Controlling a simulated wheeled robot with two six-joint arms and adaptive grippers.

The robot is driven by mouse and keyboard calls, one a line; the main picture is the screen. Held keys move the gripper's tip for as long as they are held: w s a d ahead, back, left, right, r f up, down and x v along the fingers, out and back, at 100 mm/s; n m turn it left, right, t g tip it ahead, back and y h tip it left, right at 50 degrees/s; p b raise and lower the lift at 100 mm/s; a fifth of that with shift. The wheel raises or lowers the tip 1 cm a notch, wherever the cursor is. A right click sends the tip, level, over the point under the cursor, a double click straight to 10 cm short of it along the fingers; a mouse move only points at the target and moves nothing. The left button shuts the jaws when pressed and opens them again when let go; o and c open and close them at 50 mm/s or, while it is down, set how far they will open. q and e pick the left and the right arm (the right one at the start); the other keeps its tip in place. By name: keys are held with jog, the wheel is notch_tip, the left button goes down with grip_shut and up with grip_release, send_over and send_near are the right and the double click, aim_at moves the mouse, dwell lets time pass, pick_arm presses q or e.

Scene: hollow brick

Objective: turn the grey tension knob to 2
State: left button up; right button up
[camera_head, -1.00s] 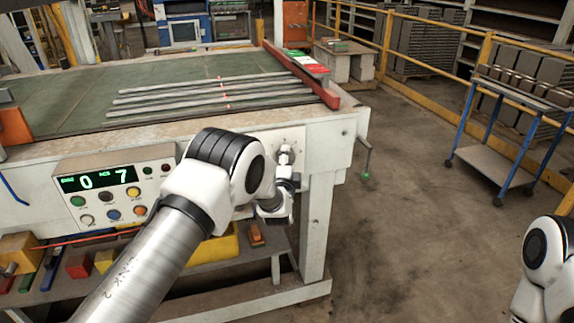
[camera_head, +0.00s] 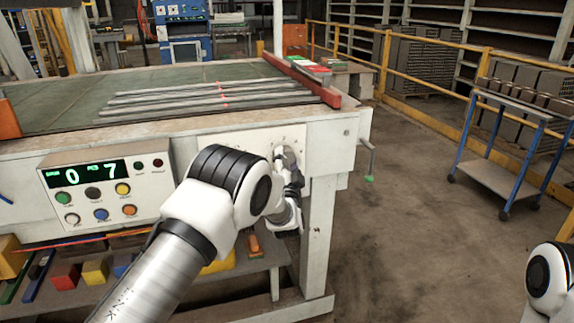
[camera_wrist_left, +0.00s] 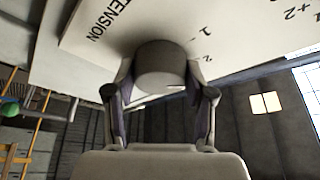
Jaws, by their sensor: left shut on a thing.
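The grey tension knob (camera_wrist_left: 160,62) is a round knob on a pale panel (camera_wrist_left: 85,50) printed with "TENSION", seen at an angle in the left wrist view. Numbers including 1 and 2 are printed on the panel to the right of the knob. My left gripper (camera_wrist_left: 160,80) is shut on the knob, one finger on each side. In the head view my left gripper (camera_head: 287,172) is at the knob on the front of the machine table (camera_head: 330,135). I cannot tell which number the knob points at. My right gripper is out of view.
A control box (camera_head: 105,190) with a green display reading 0 and 7 is left of my arm. A crank with a green handle (camera_head: 369,179) sticks out at the table's right end. A blue trolley (camera_head: 500,180) stands on the right, with open floor between.

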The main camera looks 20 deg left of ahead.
pick_arm(q)
jog(key=shift+f, duration=0.1)
dwell(0.3)
jog(key=o, duration=1.2)
jog(key=shift+a, duration=0.1)
jog(key=shift+c, duration=0.2)
jog(key=shift+s, duration=0.1)
jog(key=v, duration=1.1)
jog(key=shift+s, duration=0.4)
